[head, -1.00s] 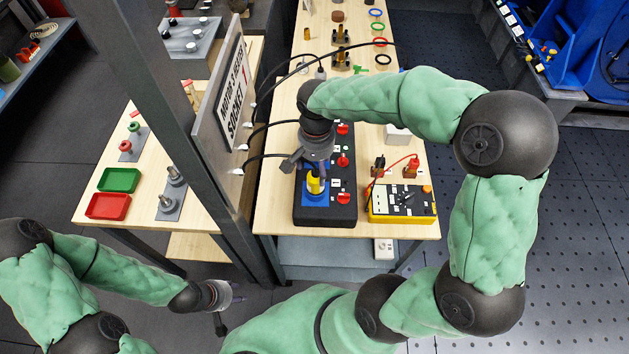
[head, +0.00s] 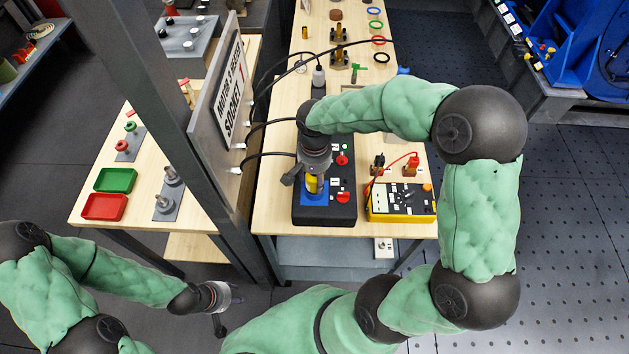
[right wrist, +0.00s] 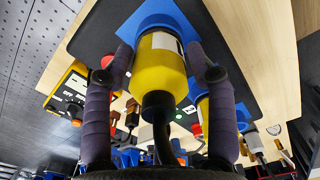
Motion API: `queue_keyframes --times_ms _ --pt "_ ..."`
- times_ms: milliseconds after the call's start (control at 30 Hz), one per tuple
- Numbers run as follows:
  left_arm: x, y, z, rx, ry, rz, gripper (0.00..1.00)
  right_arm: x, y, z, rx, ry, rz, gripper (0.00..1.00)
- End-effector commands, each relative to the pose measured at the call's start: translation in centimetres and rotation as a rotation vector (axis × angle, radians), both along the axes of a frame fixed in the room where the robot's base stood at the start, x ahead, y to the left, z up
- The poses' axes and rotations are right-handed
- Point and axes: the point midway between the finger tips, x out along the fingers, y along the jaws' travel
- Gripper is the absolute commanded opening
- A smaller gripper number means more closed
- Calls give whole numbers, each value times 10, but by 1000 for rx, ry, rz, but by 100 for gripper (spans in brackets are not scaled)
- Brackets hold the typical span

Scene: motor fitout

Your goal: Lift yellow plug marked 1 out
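A yellow plug (head: 312,185) stands upright in the blue socket plate (head: 314,199) at the front of the black box (head: 325,216). My right gripper (head: 314,180) is over it, pointing down. In the right wrist view the yellow plug (right wrist: 158,72) has a white label, its number not readable, and a black cable end. The fingers of my right gripper (right wrist: 160,62) stand on either side of it, with small gaps showing. A second yellow plug (right wrist: 202,108) is partly hidden behind one finger. My left gripper (head: 226,300) is open and empty, low at the left, away from the tables.
Red buttons (head: 342,197) line the box's right side. A yellow meter (head: 401,204) with red leads stands to the right. A sign panel (head: 222,105) and grey post (head: 175,120) rise at the left, with black cables running from the panel. Green (head: 116,180) and red (head: 104,207) trays lie left.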

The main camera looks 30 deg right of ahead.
Motion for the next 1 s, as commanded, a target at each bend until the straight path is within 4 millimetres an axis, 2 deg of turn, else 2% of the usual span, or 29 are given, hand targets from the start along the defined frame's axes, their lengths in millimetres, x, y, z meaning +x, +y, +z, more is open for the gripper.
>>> queue_keyframes --times_ms 33,100,133,567,800,1000 --pt "0 0 0 0 0 0 40 0 0 0 0 0 0 32" --pt "0 0 0 0 0 0 40 0 0 0 0 0 0 12" --pt "0 0 0 0 0 0 40 0 0 0 0 0 0 8" --pt "0 0 1 0 0 0 40 1 0 6 -1 -2 0 8" --pt "0 0 7 0 0 0 40 1 0 36 0 -4 -1 8" --pt "0 0 14 0 0 0 40 -23 -19 70 -2 -7 -5 8"
